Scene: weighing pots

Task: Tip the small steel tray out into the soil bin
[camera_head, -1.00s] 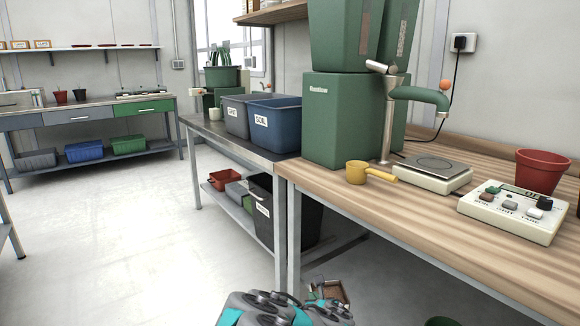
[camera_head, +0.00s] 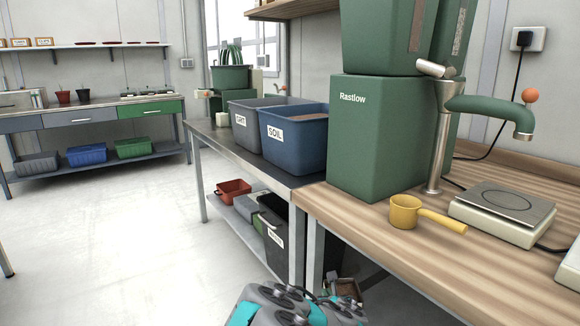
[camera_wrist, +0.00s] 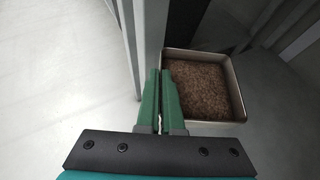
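The small steel tray (camera_wrist: 238,95), filled with brown granular soil, shows at the right in the wrist view. My gripper (camera_wrist: 160,75) has its green fingers closed on the tray's near left wall, one finger outside and one inside. In the head view the tray (camera_head: 347,288) shows partly behind my arm, low beside the bench's front edge, and the fingers are hidden. The tray looks about level. The blue soil bin (camera_head: 300,152), labelled SOIL, stands on the dark bench ahead, with brown contents visible inside.
A grey GRIT bin (camera_head: 243,138) stands left of the soil bin. The tall green Rastlow box (camera_head: 372,150) stands to its right. A yellow scoop (camera_head: 404,212) and a scale (camera_head: 500,222) are on the wooden bench (camera_head: 350,208). A black bin (camera_head: 275,248) is below. Floor to the left is clear.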

